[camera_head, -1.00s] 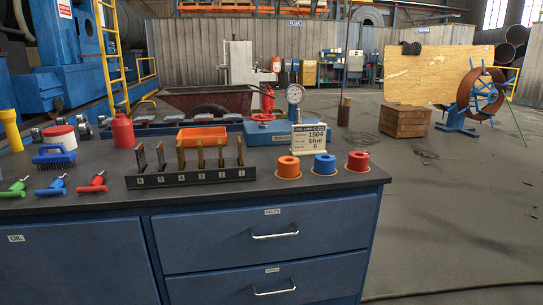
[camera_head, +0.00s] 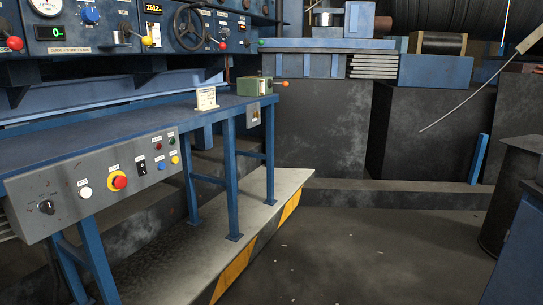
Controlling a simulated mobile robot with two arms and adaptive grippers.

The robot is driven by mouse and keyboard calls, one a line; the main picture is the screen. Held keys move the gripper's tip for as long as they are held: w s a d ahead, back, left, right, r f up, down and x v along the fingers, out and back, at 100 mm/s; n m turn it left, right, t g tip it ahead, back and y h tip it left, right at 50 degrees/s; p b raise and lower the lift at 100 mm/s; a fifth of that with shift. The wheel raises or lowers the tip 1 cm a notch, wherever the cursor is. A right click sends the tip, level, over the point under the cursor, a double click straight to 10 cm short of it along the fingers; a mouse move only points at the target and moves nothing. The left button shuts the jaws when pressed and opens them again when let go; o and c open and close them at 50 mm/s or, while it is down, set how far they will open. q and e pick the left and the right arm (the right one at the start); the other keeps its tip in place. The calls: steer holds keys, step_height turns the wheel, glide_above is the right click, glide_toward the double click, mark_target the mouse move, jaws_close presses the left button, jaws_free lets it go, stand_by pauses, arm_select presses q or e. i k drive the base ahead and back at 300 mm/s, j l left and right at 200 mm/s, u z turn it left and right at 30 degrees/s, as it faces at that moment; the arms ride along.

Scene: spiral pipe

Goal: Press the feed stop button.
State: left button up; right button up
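A grey control panel (camera_head: 62,190) hangs on the front of a blue console at the left. It carries a white button (camera_head: 86,192), a red mushroom button on a yellow ring (camera_head: 118,181), a black rocker switch (camera_head: 141,166), a dark knob (camera_head: 46,207), a blue button (camera_head: 161,166), a yellow button (camera_head: 175,159) and small red and green round parts above these. The small labels are too blurred to read, so I cannot tell which is the feed stop button. Neither of my grippers shows.
Above is a gauge panel with displays, a blue knob (camera_head: 90,15) and levers. A small sign (camera_head: 206,99) and a green box (camera_head: 254,88) stand on the blue bench top. A pale platform (camera_head: 262,195) with a yellow-black edge lies below. Dark floor to its right is clear.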

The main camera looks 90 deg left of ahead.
mark_target(120, 182)
steer(key=u, duration=3.8)
